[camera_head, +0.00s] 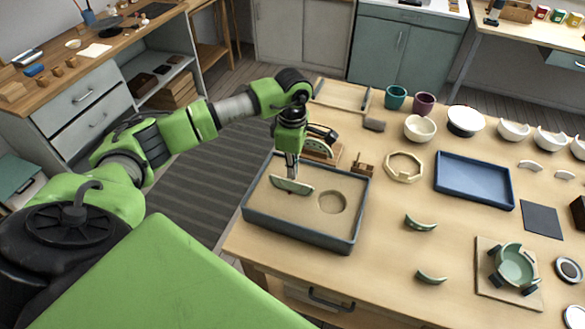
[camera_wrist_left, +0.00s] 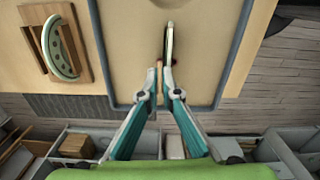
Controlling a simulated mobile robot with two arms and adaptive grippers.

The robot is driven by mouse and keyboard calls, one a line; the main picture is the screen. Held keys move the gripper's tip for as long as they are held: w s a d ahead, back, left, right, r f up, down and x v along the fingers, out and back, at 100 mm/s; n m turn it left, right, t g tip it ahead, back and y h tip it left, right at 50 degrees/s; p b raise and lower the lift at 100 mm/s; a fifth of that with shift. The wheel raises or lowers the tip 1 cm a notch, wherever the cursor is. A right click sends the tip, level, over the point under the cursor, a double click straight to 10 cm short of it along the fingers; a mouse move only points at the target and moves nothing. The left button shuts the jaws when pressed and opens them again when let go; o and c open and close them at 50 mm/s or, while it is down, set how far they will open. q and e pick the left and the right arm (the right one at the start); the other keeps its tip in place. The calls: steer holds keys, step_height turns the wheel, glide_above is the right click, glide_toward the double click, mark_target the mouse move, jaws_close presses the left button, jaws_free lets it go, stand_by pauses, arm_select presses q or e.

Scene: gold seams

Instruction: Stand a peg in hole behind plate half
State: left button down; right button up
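My left gripper (camera_head: 291,178) points down into the sand tray (camera_head: 282,232), close against a green plate half with a pale rim (camera_head: 279,184). The plate half stands on edge in the sand; the left wrist view shows it nearly edge-on (camera_wrist_left: 169,40), just beyond and right of the fingertips (camera_wrist_left: 160,68). The fingers nearly meet, with a small tan-brown peg (camera_wrist_left: 159,63) between the tips, mostly hidden by them. A second plate half leans in a wooden rack (camera_head: 318,148), also in the left wrist view (camera_wrist_left: 62,48). My right gripper is not in view.
A round hollow (camera_head: 332,201) lies in the sand right of the plate half. A small wooden block (camera_head: 362,167) stands behind the tray. An octagonal wooden ring (camera_head: 404,167) and a blue tray (camera_head: 474,181) are to the right. Green shards (camera_head: 420,224) lie on open table.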

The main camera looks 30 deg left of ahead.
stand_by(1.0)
arm_select(q)
steer(key=shift+f+b, duration=0.6)
steer(key=shift+b, duration=0.2)
steer(key=shift+s, duration=0.1)
stand_by(0.6)
steer(key=shift+r, duration=0.1)
steer(key=shift+r+p, duration=1.5)
steer(key=shift+r, duration=1)
steer(key=shift+f, duration=0.2)
steer(key=shift+f+b, duration=1.25)
steer(key=shift+f, duration=0.1)
steer(key=shift+f+b, duration=0.5)
steer(key=shift+b, duration=0.35)
steer(key=shift+f+b, duration=0.3)
steer(key=shift+f, duration=0.05)
